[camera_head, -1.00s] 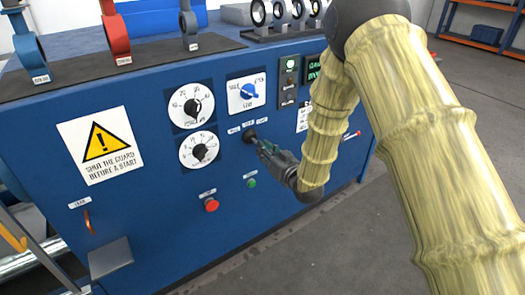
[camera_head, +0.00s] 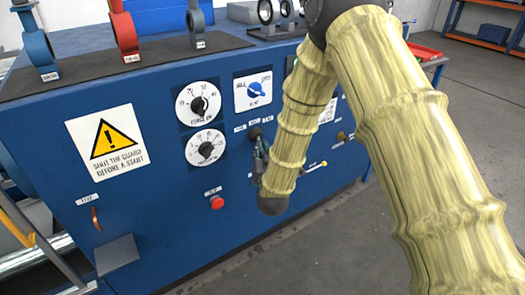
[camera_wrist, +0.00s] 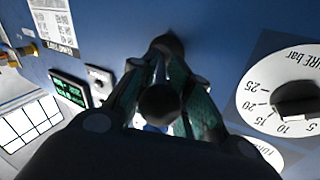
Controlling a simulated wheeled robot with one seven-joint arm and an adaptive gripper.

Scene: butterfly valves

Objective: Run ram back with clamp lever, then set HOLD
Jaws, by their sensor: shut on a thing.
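The clamp lever's dark base (camera_head: 254,133) sits on the blue panel under a row of three small labels. My gripper (camera_head: 261,156) is at this lever, partly hidden by my forearm. In the wrist view, my gripper (camera_wrist: 160,100) has its green-padded fingers on both sides of the lever's round black knob (camera_wrist: 160,104), shut on it. The lever's dark root (camera_wrist: 168,45) shows behind the knob. The labels are too small to read surely, and I cannot tell which one the lever points at. A blue selector knob (camera_head: 256,89) is above the lever.
Two dials (camera_head: 198,103) (camera_head: 206,148) are left of the lever, with a red button (camera_head: 217,202) below. A grey plate (camera_head: 115,254) juts out at lower left. Butterfly valves (camera_head: 125,35) stand on top.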

